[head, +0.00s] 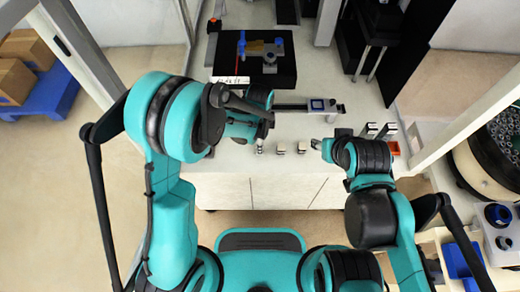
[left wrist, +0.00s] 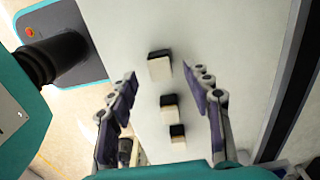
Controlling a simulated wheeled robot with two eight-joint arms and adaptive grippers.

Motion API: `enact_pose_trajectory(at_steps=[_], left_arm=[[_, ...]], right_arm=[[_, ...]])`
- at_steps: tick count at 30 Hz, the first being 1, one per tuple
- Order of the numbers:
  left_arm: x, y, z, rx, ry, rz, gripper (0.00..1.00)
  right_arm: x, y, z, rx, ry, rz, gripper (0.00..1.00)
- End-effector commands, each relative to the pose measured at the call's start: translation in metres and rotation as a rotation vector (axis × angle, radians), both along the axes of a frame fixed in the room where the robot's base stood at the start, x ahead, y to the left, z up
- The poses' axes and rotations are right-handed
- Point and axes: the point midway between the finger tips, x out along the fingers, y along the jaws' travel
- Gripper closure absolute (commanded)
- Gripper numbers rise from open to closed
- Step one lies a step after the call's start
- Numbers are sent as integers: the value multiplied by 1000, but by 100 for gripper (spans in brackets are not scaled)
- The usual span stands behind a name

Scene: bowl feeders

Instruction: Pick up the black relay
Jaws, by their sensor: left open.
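Three small blocks with black and cream faces lie in a row on the pale worktop, and one or more may be the black relay. In the left wrist view they are a far block (left wrist: 160,65), a middle block (left wrist: 169,106) and a near block (left wrist: 177,132). Two blocks show clearly in the head view, one in the middle (head: 281,148) and one to its right (head: 302,147). My left gripper (left wrist: 160,73) is open and empty, its fingers either side of the row. It points down at the row's left end in the head view (head: 259,143). My right gripper (head: 318,144) is right of the row; its jaw state is unclear.
The worktop (head: 225,165) has a front edge just below the blocks. A caliper-like tool (head: 317,105) and a black fixture (head: 282,68) lie behind them. A round feeder bowl (head: 477,160) is at the far right.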

Motion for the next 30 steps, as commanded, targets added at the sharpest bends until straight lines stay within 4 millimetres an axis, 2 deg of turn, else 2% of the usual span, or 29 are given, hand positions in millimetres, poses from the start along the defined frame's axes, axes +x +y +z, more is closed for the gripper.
enact_pose_trajectory(at_steps=[1, 6, 13, 18, 19, 30], left_arm=[[1, 0, -13, 0, 0, 0, 50], [1, 1, -35, 0, -1, 1, 50], [0, 1, -35, 0, -1, 1, 50], [1, 1, -34, 0, -1, 1, 95], [1, 1, -34, 0, -1, 1, 100], [1, 1, -32, 0, -1, 1, 100]], right_arm=[[0, 0, -9, 0, 0, 0, 57], [0, 0, -19, 0, 0, 0, 57], [0, 0, -17, 0, 0, 0, 57], [0, 0, -17, 0, 0, 0, 57], [0, 0, -17, 0, 0, 0, 57], [0, 0, -16, 0, 0, 0, 57]])
